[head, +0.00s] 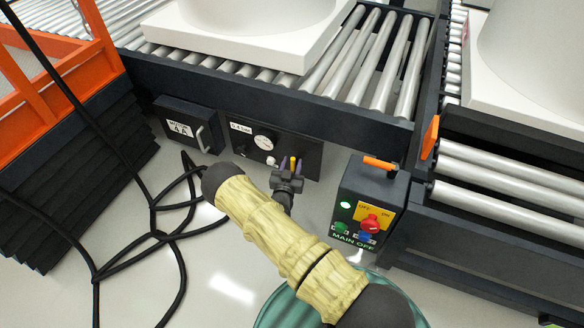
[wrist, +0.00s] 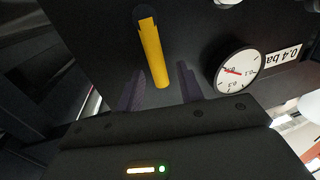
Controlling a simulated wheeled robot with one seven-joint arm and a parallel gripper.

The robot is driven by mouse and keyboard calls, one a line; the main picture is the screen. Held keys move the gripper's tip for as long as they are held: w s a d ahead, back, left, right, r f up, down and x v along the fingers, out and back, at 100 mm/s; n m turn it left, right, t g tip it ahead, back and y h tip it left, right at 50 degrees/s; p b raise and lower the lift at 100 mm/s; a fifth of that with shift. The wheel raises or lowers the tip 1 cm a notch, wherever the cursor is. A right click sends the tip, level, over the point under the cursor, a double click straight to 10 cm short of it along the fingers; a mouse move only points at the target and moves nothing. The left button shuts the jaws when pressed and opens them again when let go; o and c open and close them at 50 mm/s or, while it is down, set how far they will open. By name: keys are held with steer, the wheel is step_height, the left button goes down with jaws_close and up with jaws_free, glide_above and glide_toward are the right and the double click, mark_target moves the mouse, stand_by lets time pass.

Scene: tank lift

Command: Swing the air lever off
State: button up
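The air lever (head: 293,163) is a yellow bar on the dark gauge panel (head: 312,160) under the conveyor. In the wrist view the lever (wrist: 153,52) runs from a dark pivot toward my gripper. My gripper (head: 289,167) is in front of the panel, and it also shows in the wrist view (wrist: 161,88). Its two purple fingers are apart, one on each side of the lever's near end, with visible gaps. Whether the fingertips touch the panel is unclear. The white pressure gauge (wrist: 238,73) is right of the lever in the wrist view.
A control box (head: 369,208) with a red knob, coloured buttons and a lit green lamp stands right of my gripper. A handled box (head: 188,124) marked 4A is to the left. Black cables (head: 153,235) lie on the floor. Roller conveyors (head: 390,60) carry white tank bases above.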

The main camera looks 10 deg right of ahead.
steer(key=shift+w, duration=0.2)
steer(key=shift+c, duration=0.5)
jaws_close()
